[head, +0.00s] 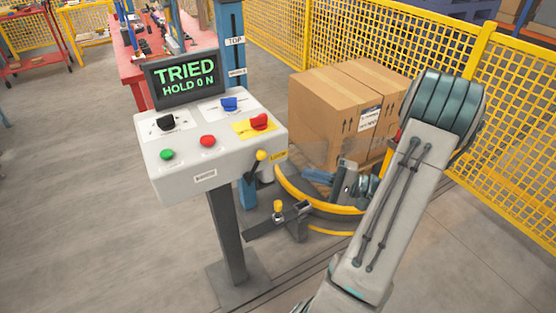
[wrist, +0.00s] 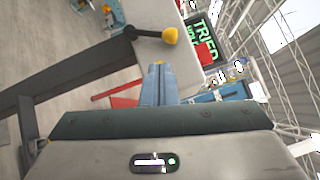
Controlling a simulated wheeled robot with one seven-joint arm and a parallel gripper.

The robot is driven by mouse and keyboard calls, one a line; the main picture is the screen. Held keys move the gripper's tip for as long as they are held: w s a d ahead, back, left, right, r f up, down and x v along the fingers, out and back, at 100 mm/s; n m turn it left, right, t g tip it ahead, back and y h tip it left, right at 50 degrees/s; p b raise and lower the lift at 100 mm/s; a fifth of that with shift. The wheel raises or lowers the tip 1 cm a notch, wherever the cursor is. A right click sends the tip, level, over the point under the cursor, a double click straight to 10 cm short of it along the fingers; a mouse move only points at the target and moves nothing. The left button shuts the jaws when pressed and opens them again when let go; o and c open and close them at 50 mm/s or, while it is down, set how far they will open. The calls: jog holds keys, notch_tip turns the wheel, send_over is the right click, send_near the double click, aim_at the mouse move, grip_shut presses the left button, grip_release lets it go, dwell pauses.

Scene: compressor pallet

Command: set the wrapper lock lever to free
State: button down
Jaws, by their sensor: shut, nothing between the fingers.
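A lever with a yellow knob (head: 261,156) and a dark arm sits on the right side of the grey control console (head: 175,180). In the head view its knob points up and slightly right. The knob also shows in the wrist view (wrist: 170,36), beyond my fingertips and apart from them. A yellow label beside it is too small to read. My gripper (head: 308,174) is to the right of this lever, fingers pointing towards the console. In the wrist view its blue fingers (wrist: 158,68) are together and empty. A second yellow knob (head: 278,206) stands lower, on a dark bar by the turntable.
The console screen (head: 185,79) reads "TRIED HOLD 0 N". Several coloured knobs and buttons are on the panel. Cardboard boxes (head: 340,100) stand on the yellow-rimmed turntable (head: 325,222) behind my gripper. Yellow mesh fencing (head: 400,45) closes the back and right. Floor at left is clear.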

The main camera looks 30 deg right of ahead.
aim_at(255, 166)
jog(key=d+t, duration=0.1)
jog(key=d+m+h, duration=0.1)
jog(key=d+f+t, duration=0.1)
jog(key=shift+s+d+t, duration=0.3)
jog(key=shift+d, duration=0.05)
jog(key=p+x, duration=0.2)
jog(key=x, duration=0.8)
jog(key=shift+w+a+r+p, duration=0.1)
jog(key=shift+a+r+p, duration=0.1)
jog(key=shift+a, duration=0.4)
jog(key=shift+w+a+r+p, duration=0.1)
jog(key=shift+a+r, duration=0.1)
jog(key=shift+a, duration=0.45)
jog(key=shift+w+a+r, duration=0.1)
jog(key=shift+a, duration=0.6)
jog(key=shift+w, duration=0.1)
